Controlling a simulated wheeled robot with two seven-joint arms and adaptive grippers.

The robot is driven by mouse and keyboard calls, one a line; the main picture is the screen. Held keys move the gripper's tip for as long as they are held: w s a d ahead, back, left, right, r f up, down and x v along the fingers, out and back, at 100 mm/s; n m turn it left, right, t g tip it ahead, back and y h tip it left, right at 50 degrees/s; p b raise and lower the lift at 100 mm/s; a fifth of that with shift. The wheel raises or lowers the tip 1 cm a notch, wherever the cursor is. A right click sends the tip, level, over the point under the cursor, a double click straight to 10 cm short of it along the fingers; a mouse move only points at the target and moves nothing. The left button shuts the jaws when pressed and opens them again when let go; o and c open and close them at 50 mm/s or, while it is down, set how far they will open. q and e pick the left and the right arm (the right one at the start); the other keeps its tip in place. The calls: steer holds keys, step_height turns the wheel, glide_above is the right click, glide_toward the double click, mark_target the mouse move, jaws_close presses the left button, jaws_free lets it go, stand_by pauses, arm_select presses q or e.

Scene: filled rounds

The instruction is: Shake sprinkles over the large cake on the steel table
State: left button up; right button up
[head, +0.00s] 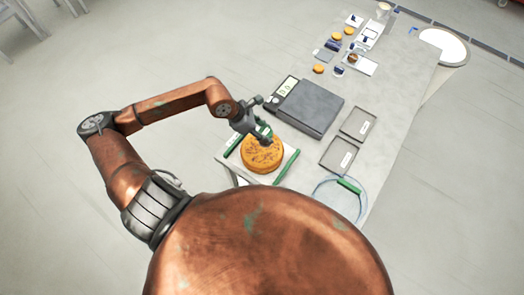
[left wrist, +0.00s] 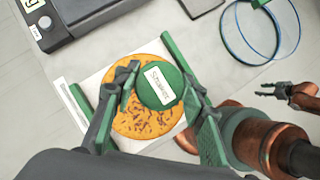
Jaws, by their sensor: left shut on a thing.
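The large round cake (head: 262,156) is golden and lies on a white board with green side bars (head: 287,168) on the steel table (head: 385,120). Dark brown sprinkles are scattered over the cake's top in the left wrist view (left wrist: 140,122). My left gripper (head: 263,134) is over the cake, shut on a round green shaker (left wrist: 158,92) with a white label. The shaker hides part of the cake, and its height above it is hard to tell. My right gripper (left wrist: 262,90) shows small at the right of the left wrist view, its fingers apart and empty.
A dark grey scale (head: 308,108) stands behind the board. Two shallow grey trays (head: 340,155) and a clear round thing with a green bar (head: 340,198) lie to the right. Small cakes (head: 319,69) and cards are at the far end. A white bin (head: 443,65) stands beyond the table.

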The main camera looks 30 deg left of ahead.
arm_select(q)
steer(key=shift+r+p, duration=0.65)
steer(key=shift+r, duration=1)
